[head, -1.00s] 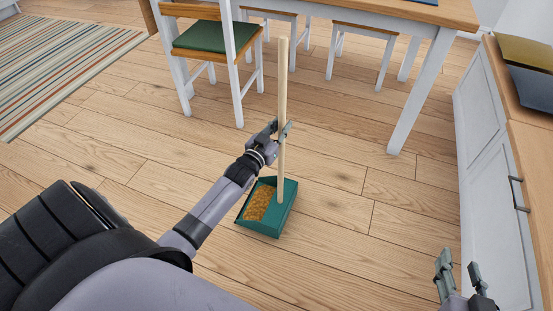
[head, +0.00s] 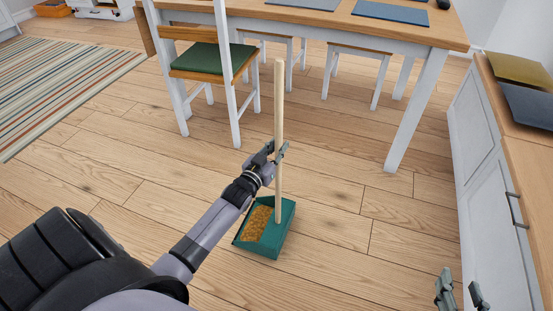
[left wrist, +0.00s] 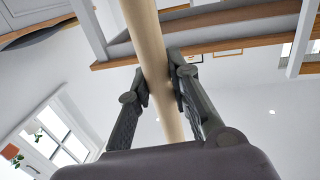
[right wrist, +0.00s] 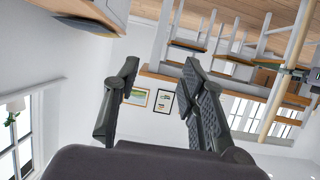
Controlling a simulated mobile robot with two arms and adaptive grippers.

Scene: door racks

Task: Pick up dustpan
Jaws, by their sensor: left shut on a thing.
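The dustpan (head: 262,232) is a teal pan with brown crumbs in it and a tall pale wooden handle. It stands upright in the head view, and I cannot tell whether the pan touches the floor. My left gripper (head: 276,155) is shut on the handle about midway up. In the left wrist view the handle (left wrist: 152,50) passes between the two fingers of the left gripper (left wrist: 160,88). My right gripper (head: 459,290) is at the lower right of the head view, apart from the dustpan. In the right wrist view its fingers (right wrist: 157,75) are apart with nothing between them.
A white table (head: 330,25) with a wooden top stands behind the dustpan. A chair (head: 205,58) with a green cushion is at its left. A white cabinet (head: 485,140) lines the right side. The wooden floor (head: 330,215) around the dustpan is clear. A striped rug (head: 55,85) lies at left.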

